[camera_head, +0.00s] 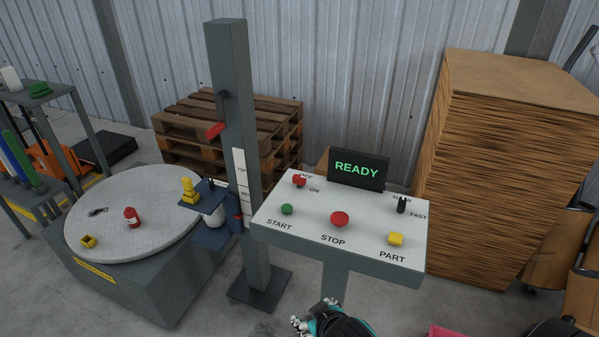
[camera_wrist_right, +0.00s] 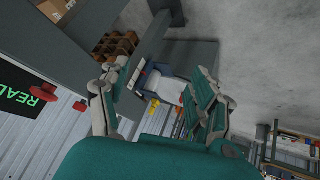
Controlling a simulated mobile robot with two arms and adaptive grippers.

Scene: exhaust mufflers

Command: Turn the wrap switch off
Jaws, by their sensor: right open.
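The wrap switch is a small red knob (camera_head: 299,180) at the back left of the white-topped control panel (camera_head: 365,222). OFF and ON labels stand beside it; which one it points to is too small to tell. My right gripper (camera_head: 311,316) is at the bottom edge of the head view, in front of and below the panel, apart from the switch. In the right wrist view its fingers (camera_wrist_right: 162,78) are spread with nothing held between them. My left gripper is not in view.
The panel also carries a green START button (camera_head: 287,209), red STOP button (camera_head: 339,219), yellow PART button (camera_head: 396,239), black selector (camera_head: 402,204) and READY display (camera_head: 358,169). A grey column (camera_head: 241,130) and round turntable (camera_head: 160,240) stand left. A cardboard stack (camera_head: 490,180) stands right.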

